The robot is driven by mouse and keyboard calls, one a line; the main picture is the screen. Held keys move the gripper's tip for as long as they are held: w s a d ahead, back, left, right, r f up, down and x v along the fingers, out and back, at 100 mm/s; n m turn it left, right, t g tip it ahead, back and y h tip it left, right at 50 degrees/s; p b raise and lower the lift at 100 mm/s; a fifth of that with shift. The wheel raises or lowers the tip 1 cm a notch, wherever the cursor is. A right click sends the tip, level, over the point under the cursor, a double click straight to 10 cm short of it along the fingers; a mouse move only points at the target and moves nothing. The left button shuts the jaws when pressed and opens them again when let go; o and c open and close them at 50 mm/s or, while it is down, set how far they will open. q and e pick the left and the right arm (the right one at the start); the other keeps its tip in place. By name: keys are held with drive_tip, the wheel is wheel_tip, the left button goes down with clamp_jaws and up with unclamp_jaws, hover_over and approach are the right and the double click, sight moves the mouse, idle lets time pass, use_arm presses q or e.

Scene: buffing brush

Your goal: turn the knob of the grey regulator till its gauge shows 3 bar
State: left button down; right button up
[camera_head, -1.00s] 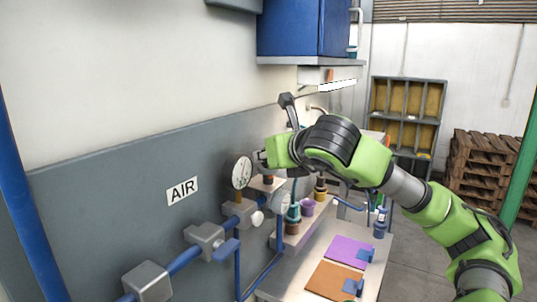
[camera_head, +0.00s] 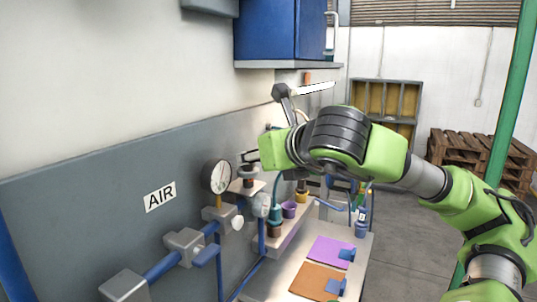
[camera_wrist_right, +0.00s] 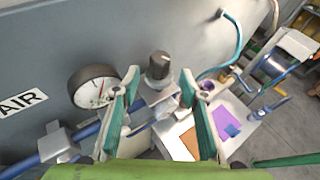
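The grey regulator (camera_head: 245,188) is on the air line along the wall. Its dark cylindrical knob (camera_wrist_right: 158,67) stands upright on top. The round white gauge (camera_head: 216,177) is left of it and also shows in the right wrist view (camera_wrist_right: 94,88); its marks are too small to read. My right gripper (camera_wrist_right: 158,98) is open, its green-padded fingers spread to either side of the knob in that view, with no visible contact. My left gripper is not in view.
Blue pipe with grey fittings (camera_head: 184,246) runs along the wall beside the AIR sign (camera_head: 160,197). A white round part (camera_head: 238,223) sits below the gauge. A bench (camera_head: 268,286) holds purple (camera_head: 331,250) and orange (camera_head: 317,281) sheets. A blue cabinet (camera_head: 265,32) hangs above.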

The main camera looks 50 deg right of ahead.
drive_tip(key=shift+v, duration=2.6)
drive_tip(key=shift+f, duration=0.1)
